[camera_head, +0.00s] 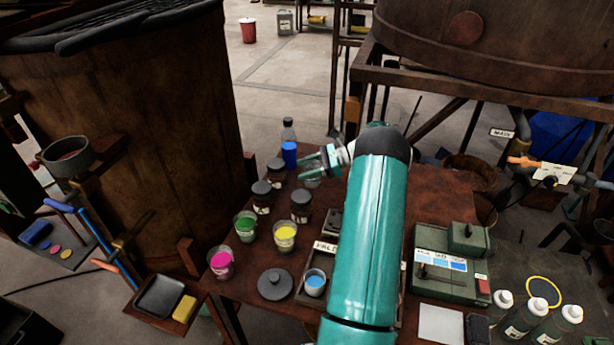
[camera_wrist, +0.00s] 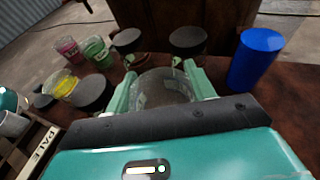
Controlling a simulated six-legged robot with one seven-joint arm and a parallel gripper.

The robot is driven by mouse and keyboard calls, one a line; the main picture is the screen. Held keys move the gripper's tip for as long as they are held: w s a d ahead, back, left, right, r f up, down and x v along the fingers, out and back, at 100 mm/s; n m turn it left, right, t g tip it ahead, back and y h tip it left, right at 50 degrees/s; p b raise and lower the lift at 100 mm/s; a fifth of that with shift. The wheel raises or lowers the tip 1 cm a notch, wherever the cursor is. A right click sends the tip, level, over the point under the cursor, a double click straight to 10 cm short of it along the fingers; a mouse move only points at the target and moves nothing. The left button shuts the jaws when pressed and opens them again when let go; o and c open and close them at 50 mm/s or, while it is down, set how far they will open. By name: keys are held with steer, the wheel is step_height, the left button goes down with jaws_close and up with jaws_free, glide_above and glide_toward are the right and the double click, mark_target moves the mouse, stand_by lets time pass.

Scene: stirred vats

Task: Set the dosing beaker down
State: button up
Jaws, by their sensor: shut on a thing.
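The dosing beaker is a clear, empty-looking cup (camera_wrist: 163,88) between the two pale green fingers of my gripper (camera_wrist: 157,82) in the wrist view. The fingers are shut on its sides. In the head view my gripper (camera_head: 318,161) is over the back left part of the brown table (camera_head: 440,190), and a little of the beaker (camera_head: 312,183) shows below the fingers. It looks roughly upright and low over the table. I cannot tell whether its base touches the tabletop. My arm hides part of the table.
A blue cup (camera_head: 289,153) stands beside the beaker, with a bottle (camera_head: 288,130) behind it. Several dark-lidded jars (camera_head: 262,190) stand close by. Pink (camera_head: 221,262), green (camera_head: 245,227) and yellow (camera_head: 285,235) cups are nearer the front. The tabletop right of my arm is partly clear.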

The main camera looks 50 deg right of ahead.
steer(key=shift+d+f, duration=0.1)
steer(key=shift+f, duration=1.5)
steer(key=shift+f, duration=0.2)
steer(key=o, duration=1)
